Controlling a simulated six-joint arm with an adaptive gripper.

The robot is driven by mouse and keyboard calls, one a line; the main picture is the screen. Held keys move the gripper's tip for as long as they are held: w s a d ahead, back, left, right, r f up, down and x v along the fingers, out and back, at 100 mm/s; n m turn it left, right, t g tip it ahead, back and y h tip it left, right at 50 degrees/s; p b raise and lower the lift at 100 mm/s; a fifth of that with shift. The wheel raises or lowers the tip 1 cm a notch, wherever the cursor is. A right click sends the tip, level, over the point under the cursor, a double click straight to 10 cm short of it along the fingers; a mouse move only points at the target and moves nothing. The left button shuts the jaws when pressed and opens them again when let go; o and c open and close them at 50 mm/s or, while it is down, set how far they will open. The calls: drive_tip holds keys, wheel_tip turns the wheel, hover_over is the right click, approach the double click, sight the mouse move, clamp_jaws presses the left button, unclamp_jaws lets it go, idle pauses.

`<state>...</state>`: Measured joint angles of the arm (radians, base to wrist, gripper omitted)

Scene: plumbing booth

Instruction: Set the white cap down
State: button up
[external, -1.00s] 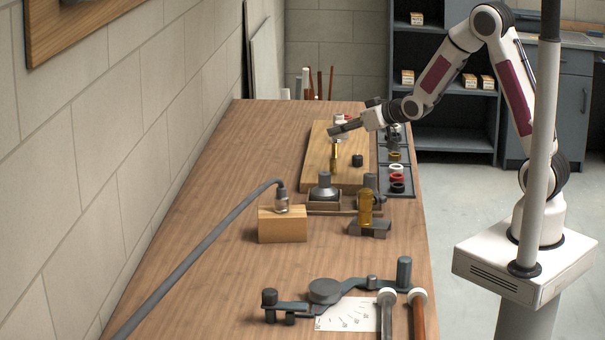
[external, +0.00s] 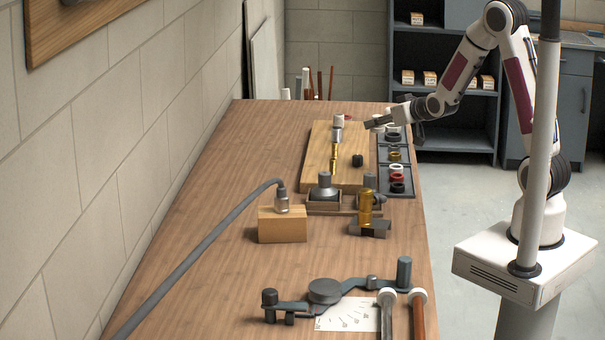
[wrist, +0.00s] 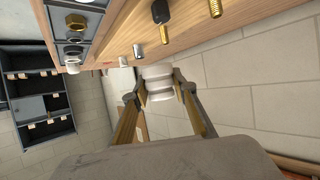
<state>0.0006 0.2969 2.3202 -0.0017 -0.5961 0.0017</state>
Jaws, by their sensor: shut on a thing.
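In the wrist view, my gripper (wrist: 158,88) is shut on a white cap (wrist: 158,82), which sits between the two fingertips. In the external view, my gripper (external: 372,124) is above the strip between the wooden board and the dark parts tray (external: 382,168). I cannot make out the held cap clearly there. Another white-topped piece (external: 338,121) stands on a metal fitting on the wooden board (external: 320,150), left of the gripper. Brass studs (external: 334,158) stand in front of it.
The tray holds dark, brass, white and red rings (external: 397,177) in a row. A black knob (external: 357,160) stands on the board. A hose crosses the left side of the bench (external: 200,215), which is otherwise open.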

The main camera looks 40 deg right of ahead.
drive_tip(key=w+a+f+n+y, duration=0.1)
drive_tip(key=w+a, duration=0.1)
drive_tip(key=a, duration=1.1)
drive_tip(key=w+a+f+n+y, duration=0.1)
drive_tip(key=w+a+n+y, duration=0.1)
drive_tip(key=a, duration=1.2)
drive_tip(key=w+a+f+n+g+y, duration=0.1)
drive_tip(key=w+a+f+n+y, duration=0.1)
drive_tip(key=a, duration=1.2)
drive_tip(key=shift+w, duration=0.25)
drive_tip(key=shift+f, duration=0.1)
drive_tip(key=shift+f, duration=3)
drive_tip(key=shift+f, duration=0.1)
drive_tip(key=shift+f, duration=1.75)
